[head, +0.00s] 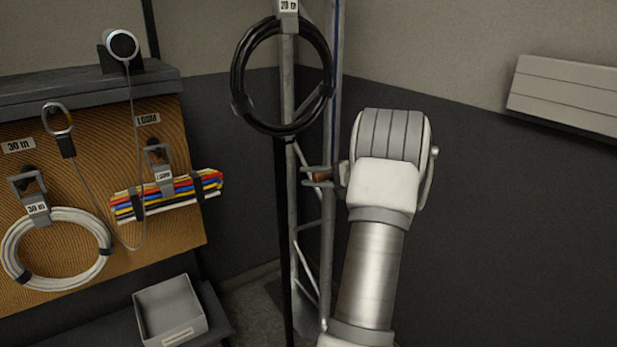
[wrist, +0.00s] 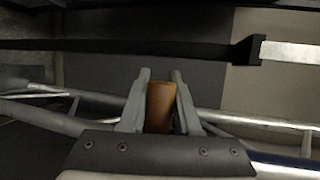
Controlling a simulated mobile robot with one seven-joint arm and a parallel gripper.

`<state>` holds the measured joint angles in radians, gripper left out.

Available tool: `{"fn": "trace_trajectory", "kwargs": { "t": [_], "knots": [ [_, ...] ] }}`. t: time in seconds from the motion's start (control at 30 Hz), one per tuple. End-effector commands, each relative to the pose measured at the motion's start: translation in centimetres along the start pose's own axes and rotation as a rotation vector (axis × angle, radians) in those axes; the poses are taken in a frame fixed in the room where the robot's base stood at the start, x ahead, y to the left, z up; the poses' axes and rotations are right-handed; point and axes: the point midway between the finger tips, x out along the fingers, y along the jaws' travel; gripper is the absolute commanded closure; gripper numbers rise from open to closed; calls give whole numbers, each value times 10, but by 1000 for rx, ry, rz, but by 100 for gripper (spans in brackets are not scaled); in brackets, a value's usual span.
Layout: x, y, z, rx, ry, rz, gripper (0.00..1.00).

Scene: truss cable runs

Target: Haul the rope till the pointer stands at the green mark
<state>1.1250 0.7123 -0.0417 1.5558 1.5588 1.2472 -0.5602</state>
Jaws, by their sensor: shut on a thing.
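My gripper (head: 308,177) is at the truss mast (head: 328,235), left of my arm. It is shut on an orange-brown piece (head: 320,177), which may be a handle. In the wrist view, my gripper's two grey fingers (wrist: 160,76) stand on either side of the orange-brown piece (wrist: 160,106). A thin dark blue line (head: 337,60) runs down the upper mast; I cannot tell if it is the rope. I cannot make out a pointer or a green mark in either view.
A black coil (head: 236,72) hangs in front of the mast, with a dark upright strip (head: 284,220) below it. A cable board (head: 185,235) with a white coil (head: 20,235) and a coloured bundle (head: 213,180) stands at left. A grey bin (head: 152,318) sits below.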

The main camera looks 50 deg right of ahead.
Motion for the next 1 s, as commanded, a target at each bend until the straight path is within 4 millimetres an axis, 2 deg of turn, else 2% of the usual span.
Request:
{"fn": "trace_trajectory", "kwargs": {
  "t": [0.03,0.27,0.3,0.43,0.77,0.87,1.0],
  "knots": [
    [0,6,1,7,-4,7,100],
    [0,5,1,7,-4,7,100],
    [0,5,1,7,-4,7,63],
    [0,4,1,5,-3,5,40],
    [-2,1,0,1,-1,2,38],
    [-9,0,0,1,1,2,38],
    [-34,-2,-1,1,3,2,38]
  ]
}}
